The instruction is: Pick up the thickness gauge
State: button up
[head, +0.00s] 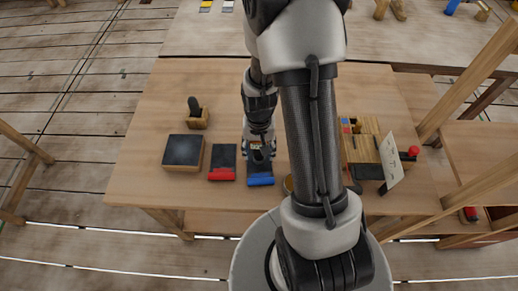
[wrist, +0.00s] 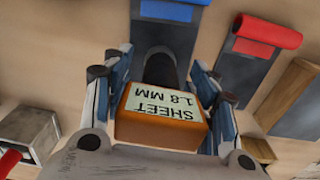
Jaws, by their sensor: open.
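The thing that appears to be the thickness gauge is an orange-brown block (wrist: 150,132) with a pale label reading "SHEET 1.8 MM", upside down in the wrist view. A dark rounded part (wrist: 160,70) extends beyond it. My gripper (wrist: 162,62) is open, with its fingers on either side of the block; I cannot tell whether they touch it. In the head view my gripper (head: 258,158) is low over the workbench (head: 150,100), at the back end of the blue-edged dark pad (head: 260,180). The block is not clearly visible there.
Left of my gripper are a red-edged dark pad (head: 222,163), a dark-topped wooden block (head: 183,152) and a wooden block with a black handle (head: 198,118). A wooden organiser (head: 366,142) and a white card (head: 391,162) stand right. The back left of the bench is clear.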

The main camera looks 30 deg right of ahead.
jog(key=shift+c, duration=0.4)
jog(key=c, duration=0.8)
jog(key=shift+c, duration=0.3)
jog(key=shift+r, duration=0.15)
